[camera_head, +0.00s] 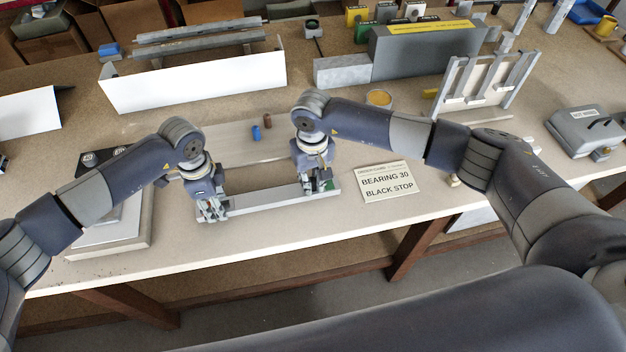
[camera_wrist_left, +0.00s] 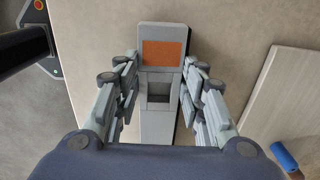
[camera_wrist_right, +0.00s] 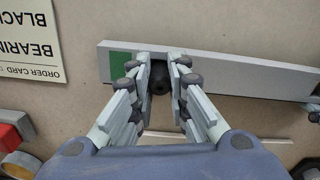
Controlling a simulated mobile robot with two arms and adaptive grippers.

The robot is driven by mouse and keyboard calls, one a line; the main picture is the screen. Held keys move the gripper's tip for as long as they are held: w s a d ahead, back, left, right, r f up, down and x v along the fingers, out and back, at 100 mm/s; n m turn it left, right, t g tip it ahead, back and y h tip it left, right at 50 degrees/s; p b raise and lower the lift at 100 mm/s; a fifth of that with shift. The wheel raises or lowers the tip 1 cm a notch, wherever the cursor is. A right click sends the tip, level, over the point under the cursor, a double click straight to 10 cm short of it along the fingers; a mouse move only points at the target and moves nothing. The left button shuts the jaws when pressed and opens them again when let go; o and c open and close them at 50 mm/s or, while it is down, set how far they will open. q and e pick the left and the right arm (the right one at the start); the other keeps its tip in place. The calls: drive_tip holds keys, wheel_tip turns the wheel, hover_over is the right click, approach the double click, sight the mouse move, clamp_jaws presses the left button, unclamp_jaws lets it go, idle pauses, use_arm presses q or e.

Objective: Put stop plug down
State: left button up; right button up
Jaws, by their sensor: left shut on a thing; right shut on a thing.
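A long grey shutter profile (camera_head: 262,197) lies along the front of the bench. It has an orange patch (camera_wrist_left: 162,54) at its left end and a green patch (camera_wrist_right: 121,66) at its right end. My left gripper (camera_head: 212,214) is shut on the profile near the orange end; the left wrist view shows its fingers on both sides of it. My right gripper (camera_head: 322,184) is shut on a black stop plug (camera_wrist_right: 160,82) at the profile, beside the green patch. The fingers hide part of the plug, and I cannot tell how deep it sits.
An order card (camera_head: 388,183) reading "BEARING 30 BLACK STOP" lies to the right. A blue plug (camera_head: 256,133) and a brown plug (camera_head: 267,121) stand behind the profile. A white panel (camera_head: 195,82) and a grey block (camera_head: 425,52) stand farther back. Bench between card and rack is mostly clear.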

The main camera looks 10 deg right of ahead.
sight(312, 179)
use_arm(q)
drive_tip(key=shift+d, duration=0.15)
use_arm(e)
drive_tip(key=o, duration=0.8)
drive_tip(key=shift+s+d+f, duration=0.1)
drive_tip(key=shift+s+f, duration=0.1)
drive_tip(key=shift+f, duration=0.25)
drive_tip(key=shift+s+f, duration=0.15)
drive_tip(key=shift+f, duration=0.3)
drive_tip(key=shift+c, duration=0.2)
use_arm(q)
drive_tip(key=shift+w+a+f, duration=0.15)
drive_tip(key=shift+w+a, duration=0.05)
drive_tip(key=shift+w, duration=0.05)
use_arm(e)
drive_tip(key=shift+w+f, duration=0.15)
drive_tip(key=shift+w, duration=0.15)
drive_tip(key=shift+s, duration=0.1)
use_arm(q)
drive_tip(key=shift+f, duration=0.1)
use_arm(e)
wheel_tip(312, 179, up, 14)
drive_tip(key=shift+f, duration=0.1)
use_arm(q)
drive_tip(key=o, duration=1.3)
drive_tip(key=shift+o, duration=0.3)
drive_tip(key=shift+w, duration=0.1)
use_arm(e)
drive_tip(key=shift+w, duration=0.25)
